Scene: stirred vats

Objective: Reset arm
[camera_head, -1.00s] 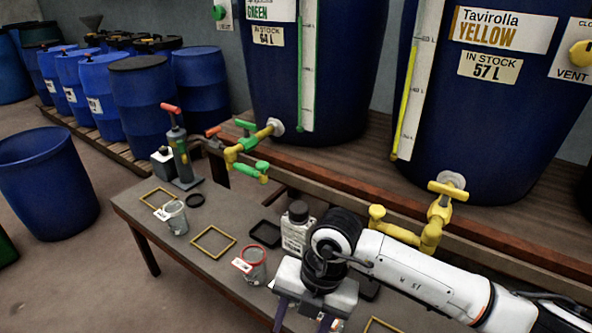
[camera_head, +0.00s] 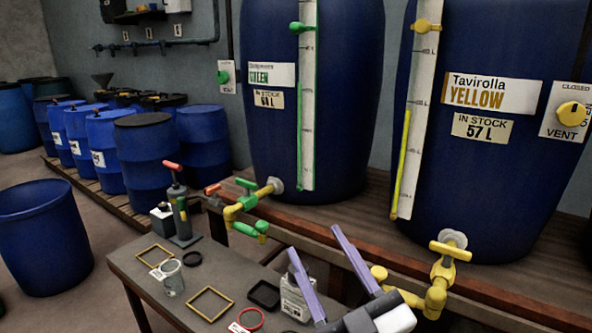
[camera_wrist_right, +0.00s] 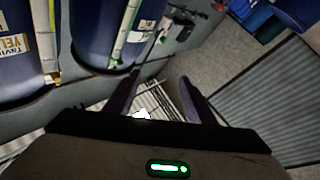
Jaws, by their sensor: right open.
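My right gripper (camera_head: 328,277) is in the lower middle of the head view, with its two purple fingers spread apart and pointing up. Nothing is between them. It is above the table's right part, in front of the yellow tap (camera_head: 440,275). In the right wrist view the two dark fingers (camera_wrist_right: 157,98) are also apart and empty. A white bottle (camera_head: 295,297) stands partly hidden behind the left finger. My left gripper is not in view.
Large blue vats (camera_head: 310,110) with taps stand behind. An open blue barrel (camera_head: 40,240) is at left.

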